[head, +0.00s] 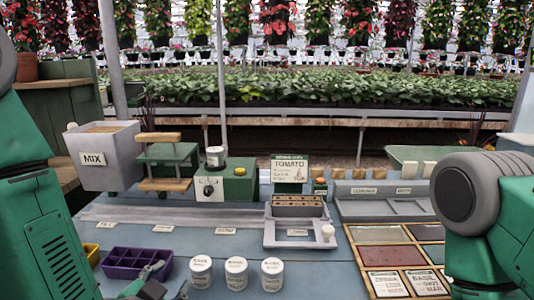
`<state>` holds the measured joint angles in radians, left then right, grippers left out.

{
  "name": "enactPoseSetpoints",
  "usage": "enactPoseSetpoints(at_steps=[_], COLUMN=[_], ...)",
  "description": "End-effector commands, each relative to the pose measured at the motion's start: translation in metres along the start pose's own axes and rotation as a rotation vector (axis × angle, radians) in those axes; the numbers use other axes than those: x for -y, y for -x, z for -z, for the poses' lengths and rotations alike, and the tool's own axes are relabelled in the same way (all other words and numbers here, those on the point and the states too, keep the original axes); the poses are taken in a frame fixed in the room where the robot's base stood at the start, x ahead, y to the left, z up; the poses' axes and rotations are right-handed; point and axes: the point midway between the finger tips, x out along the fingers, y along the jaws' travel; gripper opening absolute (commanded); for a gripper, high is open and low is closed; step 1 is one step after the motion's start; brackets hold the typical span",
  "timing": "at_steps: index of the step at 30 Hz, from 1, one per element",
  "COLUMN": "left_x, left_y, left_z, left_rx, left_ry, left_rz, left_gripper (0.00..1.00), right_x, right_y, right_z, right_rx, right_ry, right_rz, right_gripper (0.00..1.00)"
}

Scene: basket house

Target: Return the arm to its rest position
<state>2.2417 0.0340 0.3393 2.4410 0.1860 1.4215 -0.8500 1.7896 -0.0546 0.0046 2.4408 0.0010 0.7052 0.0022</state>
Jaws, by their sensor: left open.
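My left arm (42,225) comes in along the left edge. Its gripper (165,281) shows at the bottom edge, partly cut off, and is open with nothing seen between its fingers. It is in front of the purple compartment tray (122,262) and overlaps its near right corner in the picture. My right arm (490,215) fills the right edge, with a round grey joint. Its gripper is outside the picture.
White labelled cups (236,273) stand just right of my left gripper. A grey tray (285,240) with a brown cell block is mid-table. Framed panels (385,255) lie near my right arm. A MIX bin (105,160) and green machine (228,183) stand behind.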

Motion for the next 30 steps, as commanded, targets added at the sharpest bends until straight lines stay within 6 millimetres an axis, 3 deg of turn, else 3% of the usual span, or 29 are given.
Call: enactPoseSetpoints(at_steps=[5, 8, 12, 16, 21, 30], left_x=[-0.043, -0.075, -0.113, -0.136, -0.147, -0.149], left_y=[0.002, 0.017, 0.055, 0.098, 0.139, 0.15], left_z=[-0.083, -0.149, -0.24, -0.304, -0.347, -0.356], left_rx=[0.19, 0.365, 0.649, 0.891, 1.091, 1.142], left_ry=[0.117, 0.216, 0.358, 0.46, 0.53, 0.55], left_rz=[-0.134, -0.221, -0.303, -0.326, -0.315, -0.306], left_gripper=[0.43, 0.43, 0.43, 0.43, 0.43, 0.43], right_x=[0.0, 0.0, 0.0, 0.0, 0.0, 0.0], right_y=[-0.013, -0.023, -0.035, -0.044, -0.05, -0.05], right_z=[-0.001, -0.001, -0.002, -0.003, -0.003, -0.003], right_rx=[0.001, 0.001, 0.001, 0.001, 0.001, 0.0], right_ry=[0.0, 0.0, 0.0, 0.0, 0.0, 0.0], right_rz=[0.0, 0.0, 0.0, 0.0, 0.0, 0.0], right_gripper=[0.85, 0.85, 0.85, 0.85, 0.85, 0.85])
